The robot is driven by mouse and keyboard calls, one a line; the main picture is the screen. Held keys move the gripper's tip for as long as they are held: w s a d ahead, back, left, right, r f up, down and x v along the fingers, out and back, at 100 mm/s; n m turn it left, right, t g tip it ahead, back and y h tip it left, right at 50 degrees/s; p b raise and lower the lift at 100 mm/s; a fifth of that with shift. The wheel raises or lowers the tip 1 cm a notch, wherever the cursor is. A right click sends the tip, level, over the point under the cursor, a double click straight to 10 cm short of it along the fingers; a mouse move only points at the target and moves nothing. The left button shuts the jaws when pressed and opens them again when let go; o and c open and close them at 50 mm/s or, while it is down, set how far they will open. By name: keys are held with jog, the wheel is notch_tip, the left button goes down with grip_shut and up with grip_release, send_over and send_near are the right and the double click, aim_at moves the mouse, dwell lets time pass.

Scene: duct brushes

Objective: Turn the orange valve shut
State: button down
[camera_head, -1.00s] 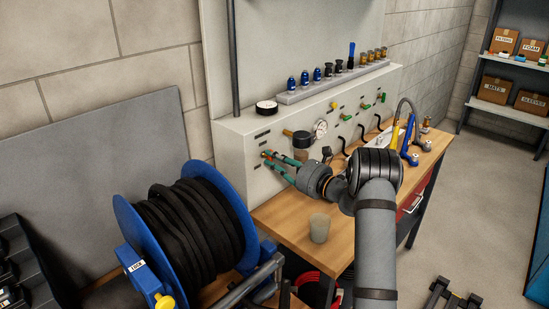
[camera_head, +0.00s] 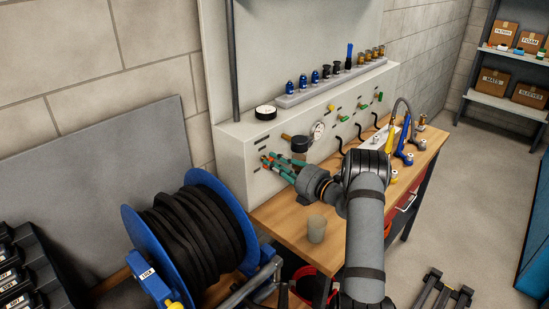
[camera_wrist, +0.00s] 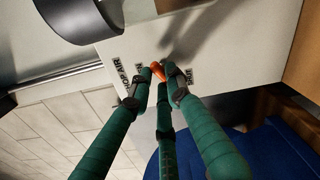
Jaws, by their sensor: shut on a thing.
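The orange valve (camera_wrist: 158,71) sits on the pale panel front. In the wrist view its small orange handle shows between my fingertips. In the head view my gripper (camera_head: 272,160) reaches the left end of the pale panel (camera_head: 236,172). There the valve is a tiny orange spot, mostly hidden by the fingers. Printed labels stand beside the valve, partly covered by the fingertips.
A pressure gauge (camera_head: 318,131) and black hooks sit on the panel right of my gripper. A grey cup (camera_head: 316,230) stands on the wooden bench (camera_head: 285,222). A blue hose reel (camera_head: 135,226) stands close at the left.

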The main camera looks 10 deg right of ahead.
jog(key=m+p, duration=0.1)
jog(key=m, duration=0.1)
jog(key=m+p, duration=0.1)
jog(key=m, duration=0.2)
jog(key=shift+w+d+f+m, duration=0.1)
jog(key=shift+d+m, duration=0.05)
jog(key=shift+m, duration=0.15)
dwell(0.4)
jog(key=c, duration=1.6)
grip_release()
jog(key=shift+c, duration=0.2)
jog(key=v, duration=1.2)
